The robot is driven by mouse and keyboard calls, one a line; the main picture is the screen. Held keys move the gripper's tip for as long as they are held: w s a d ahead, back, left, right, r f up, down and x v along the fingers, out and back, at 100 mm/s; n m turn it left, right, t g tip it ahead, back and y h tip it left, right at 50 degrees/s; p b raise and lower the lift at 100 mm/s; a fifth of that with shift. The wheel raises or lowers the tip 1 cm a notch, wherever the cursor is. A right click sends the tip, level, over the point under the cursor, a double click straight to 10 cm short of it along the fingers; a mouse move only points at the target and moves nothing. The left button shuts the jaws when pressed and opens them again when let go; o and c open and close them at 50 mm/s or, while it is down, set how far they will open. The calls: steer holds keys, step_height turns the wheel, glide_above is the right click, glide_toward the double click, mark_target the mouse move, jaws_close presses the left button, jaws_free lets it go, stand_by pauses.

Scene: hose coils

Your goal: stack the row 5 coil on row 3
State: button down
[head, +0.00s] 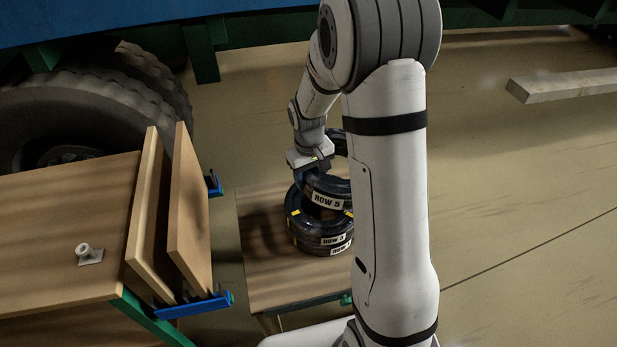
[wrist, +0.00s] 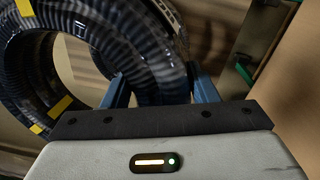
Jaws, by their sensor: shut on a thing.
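The row 5 coil (head: 325,184) is a dark ring with a white "ROW 5" label. It shows over the stack in the head view, apparently tilted, and I cannot tell whether it touches the coil below. The row 3 coil (head: 307,232), labelled "ROW 3", lies in the stack beneath it. My gripper (head: 306,172) is shut on the left side of the row 5 coil. In the wrist view the blue fingers (wrist: 160,90) straddle the dark hose (wrist: 143,55). My arm hides the right side of the stack.
Another labelled coil (head: 342,251) lies under row 3; its number is hard to read. The stack stands on a wooden board (head: 265,285). To the left are a wooden bench (head: 60,235), upright boards (head: 190,210) and blue brackets (head: 195,306). A large tyre (head: 130,80) stands behind.

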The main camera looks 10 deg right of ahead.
step_height(320, 180, down, 10)
steer(key=n+t+h+b, duration=0.1)
steer(key=n+b, duration=0.5)
steer(key=b, duration=0.7)
steer(key=shift+s+n+h, duration=0.3)
steer(key=p, duration=0.3)
steer(key=shift+d+r+y, duration=0.1)
steer(key=shift+r+y, duration=0.2)
steer(key=shift+y, duration=0.1)
steer(key=shift+f+b, duration=1.75)
steer(key=shift+f, duration=0.9)
steer(key=shift+f, duration=0.6)
steer(key=shift+s, duration=0.1)
